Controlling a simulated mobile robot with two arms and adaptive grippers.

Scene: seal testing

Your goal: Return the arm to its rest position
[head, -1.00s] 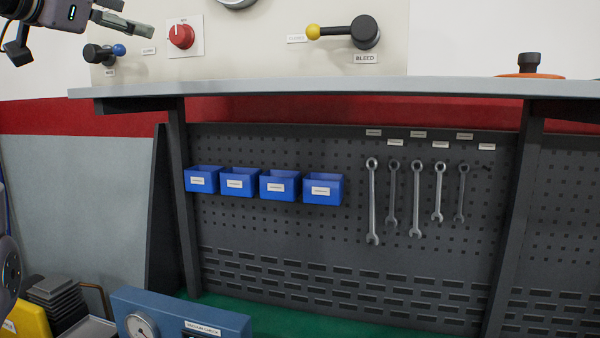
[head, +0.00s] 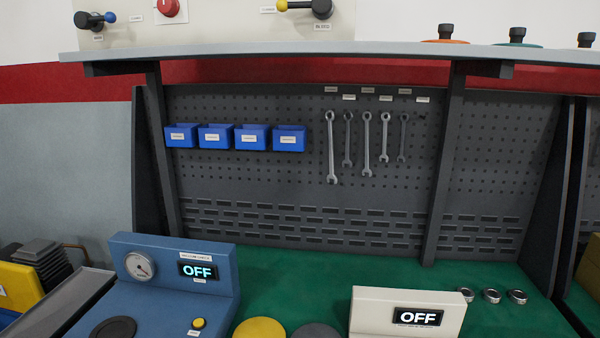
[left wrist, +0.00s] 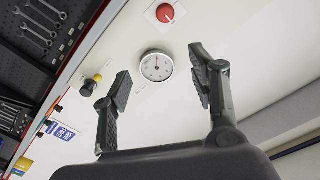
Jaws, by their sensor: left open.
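My left gripper (left wrist: 160,88) is open and empty in the left wrist view, its two dark fingers spread apart. Behind it is a pale panel (left wrist: 120,110) with a round gauge (left wrist: 157,66), a red knob (left wrist: 165,13) and a valve with a yellow tip (left wrist: 90,86). The gripper looks apart from the panel's fittings. In the head view neither arm nor gripper shows now. The panel's lower part is at the top, with a blue-tipped valve handle (head: 109,17), the red knob (head: 168,7) and the yellow-tipped BLEED handle (head: 283,6).
Below the grey shelf (head: 260,50), blue bins (head: 235,137) and wrenches (head: 366,140) hang on a pegboard. On the green bench stand a blue vacuum check unit (head: 150,300) and a white box (head: 365,310), both displays reading OFF. Metal rings (head: 491,296) lie at right.

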